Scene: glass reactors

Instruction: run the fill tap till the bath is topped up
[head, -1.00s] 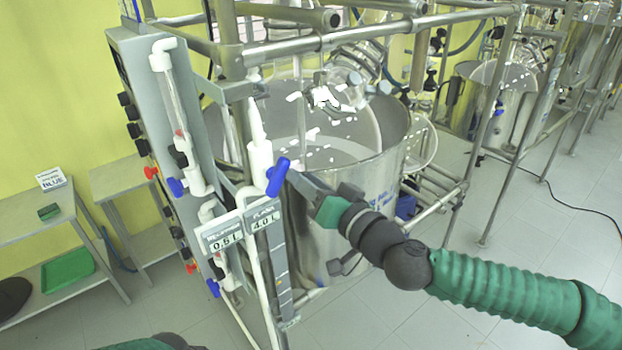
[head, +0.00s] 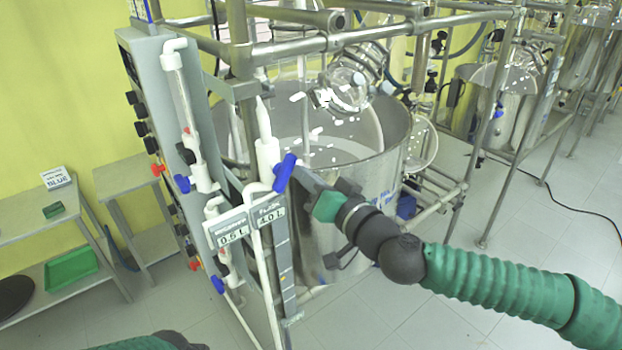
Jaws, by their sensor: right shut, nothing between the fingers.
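The bath is a large steel vessel (head: 392,155) in the pipe frame, open at the top, with glassware hanging over it. A blue tap handle (head: 284,172) sits on a white fitting of the white pipe in front of the bath. My right gripper (head: 298,174) is shut with nothing in it; its tip is right beside the blue handle, and I cannot tell if they touch. Two labels, 0.5 L (head: 232,234) and 4.0 L (head: 269,216), hang below the handle. My left arm shows only as a green piece at the bottom left; its gripper is out of view.
A grey panel (head: 168,130) with black knobs, red and blue valves stands left of the bath. Two grey tables (head: 30,222) stand at the far left, one with a green tray (head: 71,267). A second steel vessel (head: 505,100) stands at the back right.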

